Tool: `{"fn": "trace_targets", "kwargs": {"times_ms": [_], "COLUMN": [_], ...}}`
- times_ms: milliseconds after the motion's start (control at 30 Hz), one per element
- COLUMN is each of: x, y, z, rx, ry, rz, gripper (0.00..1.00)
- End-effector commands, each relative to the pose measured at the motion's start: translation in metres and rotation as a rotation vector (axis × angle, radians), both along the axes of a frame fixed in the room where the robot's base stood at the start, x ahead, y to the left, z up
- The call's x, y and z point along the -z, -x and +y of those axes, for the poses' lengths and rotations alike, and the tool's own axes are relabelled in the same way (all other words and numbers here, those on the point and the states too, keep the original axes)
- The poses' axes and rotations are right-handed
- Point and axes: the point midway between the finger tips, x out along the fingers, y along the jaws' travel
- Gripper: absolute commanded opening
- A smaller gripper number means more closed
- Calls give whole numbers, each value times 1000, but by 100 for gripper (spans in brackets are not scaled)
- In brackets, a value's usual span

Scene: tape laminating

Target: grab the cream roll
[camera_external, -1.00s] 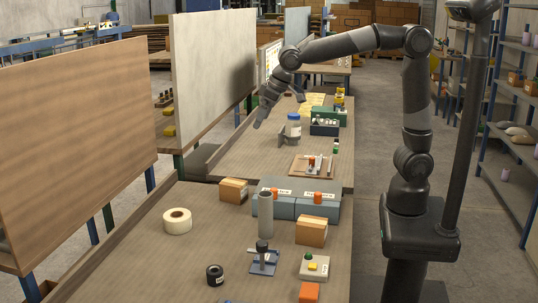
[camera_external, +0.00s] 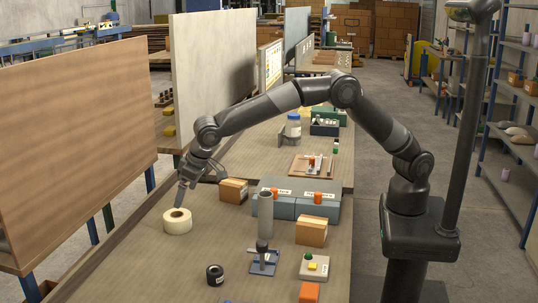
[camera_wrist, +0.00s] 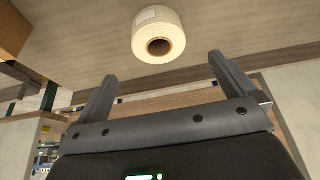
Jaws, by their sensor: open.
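The cream roll (camera_external: 178,222) is a thick ring of tape lying flat at the left side of the near table. It also shows in the wrist view (camera_wrist: 158,34), ahead of the fingers, with its brown core visible. My gripper (camera_external: 201,180) is above and just behind the roll in the external view, pointing down. In the wrist view my gripper (camera_wrist: 168,75) has its two fingers spread wide with nothing between them. The roll looks clear of both fingers.
A cardboard box (camera_external: 233,191) stands right of my gripper. A grey tube (camera_external: 265,214), blue-grey boxes (camera_external: 320,205) and another carton (camera_external: 311,231) stand farther right. A black roll (camera_external: 215,275) lies nearer. The table around the cream roll is clear.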

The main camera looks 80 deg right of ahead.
Motion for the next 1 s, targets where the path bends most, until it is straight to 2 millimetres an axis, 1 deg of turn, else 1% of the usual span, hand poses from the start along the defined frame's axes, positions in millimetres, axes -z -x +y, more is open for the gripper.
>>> {"fn": "trace_targets", "kwargs": {"times_ms": [167, 300, 400, 533, 700, 800, 900, 1000], "x": [17, 39, 50, 59, 82, 92, 97, 98], "y": [-7, -16, -21, -26, -39, -43, -45, -46], "z": [1, 1, 1, 0, -3, -2, -2, -2], "rx": [0, 1, -1, -1, 1, -1, -1, -1], "ry": [1, 2, 1, 1, 2, 1, 0, 0], "rz": [1, 2, 1, 0, 1, 0, -1, -1], "gripper": [100, 100, 100, 100, 100, 100, 100, 100]}}
